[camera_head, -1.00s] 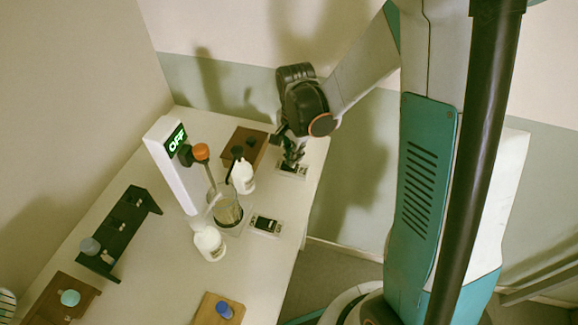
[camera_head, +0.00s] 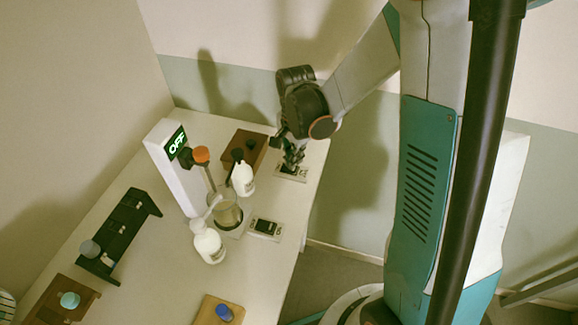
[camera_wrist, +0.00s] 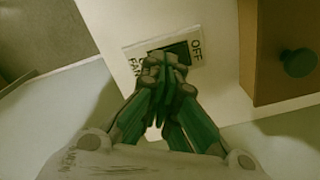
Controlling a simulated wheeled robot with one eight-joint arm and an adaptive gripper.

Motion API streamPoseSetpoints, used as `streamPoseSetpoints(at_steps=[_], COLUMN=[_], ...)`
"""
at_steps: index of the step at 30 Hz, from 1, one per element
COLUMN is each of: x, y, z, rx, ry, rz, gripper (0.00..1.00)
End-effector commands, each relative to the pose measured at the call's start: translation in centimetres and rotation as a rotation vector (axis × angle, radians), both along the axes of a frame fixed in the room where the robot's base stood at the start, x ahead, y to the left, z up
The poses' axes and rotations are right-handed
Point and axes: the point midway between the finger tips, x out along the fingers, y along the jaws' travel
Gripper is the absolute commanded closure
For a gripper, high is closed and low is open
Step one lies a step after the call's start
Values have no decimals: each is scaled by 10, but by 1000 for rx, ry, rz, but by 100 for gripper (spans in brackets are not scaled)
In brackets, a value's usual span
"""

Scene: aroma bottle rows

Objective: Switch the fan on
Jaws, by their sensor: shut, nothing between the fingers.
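The fan switch plate (camera_wrist: 197,50) is white with a dark rocker (camera_wrist: 180,49). The words OFF and FAN show on it in the wrist view. In the head view the plate (camera_head: 299,174) lies on the table near its right edge. My gripper (camera_wrist: 165,68) has its fingers together and empty, with the tips over the plate and overlapping the rocker. Whether they touch it cannot be told. My gripper (camera_head: 292,162) also shows in the head view, pointing down at the plate. The fingers hide part of the rocker and the lettering.
A white tower with a lit OFF display (camera_head: 176,142) stands beside a beaker (camera_head: 226,213). A second switch plate (camera_head: 265,228) lies nearer the front. White bottles (camera_head: 208,246) (camera_head: 243,179) stand near the beaker. A brown block (camera_head: 249,146) is just left of my gripper.

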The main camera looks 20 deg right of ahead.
Motion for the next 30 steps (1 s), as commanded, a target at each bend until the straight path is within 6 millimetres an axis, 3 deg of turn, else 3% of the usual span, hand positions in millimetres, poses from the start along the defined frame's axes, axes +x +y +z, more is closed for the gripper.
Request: streamPoseSetpoints(at_steps=[30], x=[0], y=[0], z=[-10], rx=[0], ry=[0], rz=[0], gripper=[100])
